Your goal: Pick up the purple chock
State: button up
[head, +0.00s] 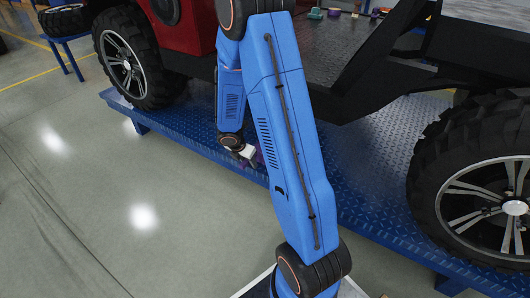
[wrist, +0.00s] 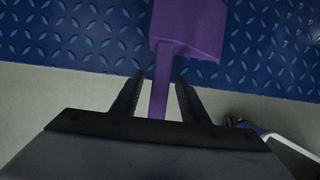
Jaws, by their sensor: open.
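The purple chock (wrist: 190,28) lies on the blue diamond-plate platform at the top of the wrist view. It has a wide body and a narrow handle that points down toward me. My gripper (wrist: 158,82) is open, with its two dark fingers on either side of the handle and a visible gap on each side. In the head view my gripper (head: 247,153) is low at the platform's near edge, and only a sliver of the chock (head: 259,158) shows beside it; my arm hides the rest.
The blue platform (head: 365,185) carries a vehicle with a red body (head: 190,42), a left wheel (head: 125,60) and a large right wheel (head: 485,185). Small items lie on the vehicle's flat deck. The grey floor (head: 100,190) at the left is clear.

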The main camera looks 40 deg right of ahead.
jog(key=shift+d+f, duration=0.1)
jog(key=shift+f, duration=0.15)
jog(key=shift+f, duration=0.25)
dwell(0.6)
grip_shut()
